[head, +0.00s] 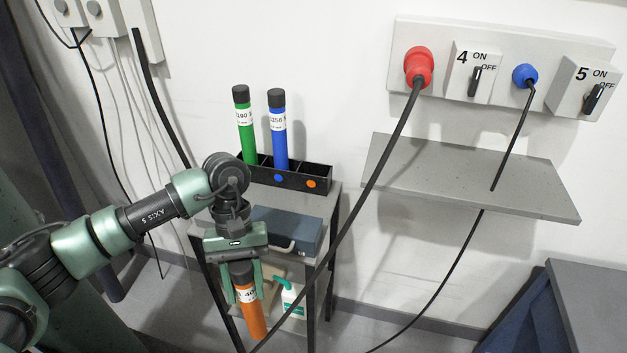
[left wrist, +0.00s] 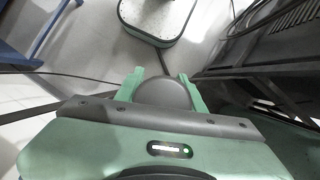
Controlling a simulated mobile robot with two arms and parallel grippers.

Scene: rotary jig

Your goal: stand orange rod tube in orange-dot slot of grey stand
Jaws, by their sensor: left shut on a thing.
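The orange tube (head: 250,318) has a dark cap and a white label. My left gripper (head: 243,292) is shut on it near its cap end, and the tube hangs below, slightly tilted, in front of the small cart. In the left wrist view the round dark cap (left wrist: 165,93) sits between the green fingers. The dark grey stand (head: 295,182) is on the cart's top, behind and above the gripper. Its orange dot (head: 311,184) marks the right-hand slot, which looks empty. My right gripper is not in view.
A green tube (head: 245,130) and a blue tube (head: 279,135) stand upright in the stand. A black cable (head: 370,163) from the red plug (head: 419,67) crosses in front of the cart's right side.

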